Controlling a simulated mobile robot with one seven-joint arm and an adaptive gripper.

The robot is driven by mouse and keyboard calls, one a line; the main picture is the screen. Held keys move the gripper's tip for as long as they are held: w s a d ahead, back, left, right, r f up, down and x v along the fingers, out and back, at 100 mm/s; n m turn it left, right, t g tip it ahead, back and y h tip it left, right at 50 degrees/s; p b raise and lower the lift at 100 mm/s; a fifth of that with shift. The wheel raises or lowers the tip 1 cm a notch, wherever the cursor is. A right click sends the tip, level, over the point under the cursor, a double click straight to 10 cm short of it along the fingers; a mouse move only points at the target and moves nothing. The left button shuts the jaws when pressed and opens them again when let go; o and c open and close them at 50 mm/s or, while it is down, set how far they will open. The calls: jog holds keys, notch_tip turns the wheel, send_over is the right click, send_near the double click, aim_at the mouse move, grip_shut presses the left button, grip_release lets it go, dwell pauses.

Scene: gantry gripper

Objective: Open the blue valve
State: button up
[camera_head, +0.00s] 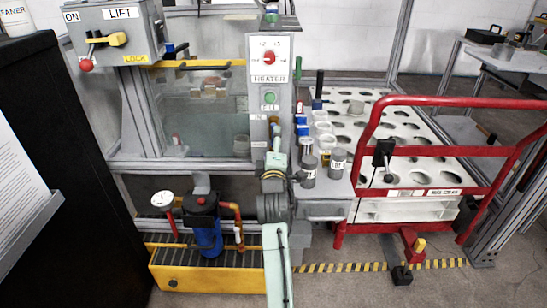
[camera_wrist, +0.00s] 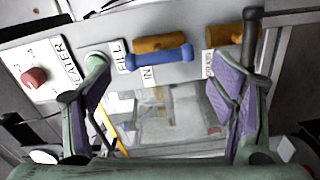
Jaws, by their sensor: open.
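The blue valve (camera_wrist: 160,58) is a blue lever on a brass body, beside a label reading IN. In the wrist view it lies across the upper middle, along the row of labels on the grey panel. My gripper (camera_wrist: 158,78) is open, with one purple-padded finger on each side of the picture and the blue lever across the gap. The lever does not look gripped; whether either finger touches it I cannot tell. In the head view my gripper (camera_head: 277,158) is in front of the panel's lower part and partly hides the valves there.
A second brass valve with a black lever (camera_wrist: 251,42) is close to the right finger. A red heater knob (camera_head: 269,58) and a green FILL button (camera_head: 269,98) are higher on the panel. A red-railed cart (camera_head: 440,101) and small labelled jars (camera_head: 337,163) stand to the right.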

jog(key=s, duration=0.6)
jog(key=shift+s, duration=0.25)
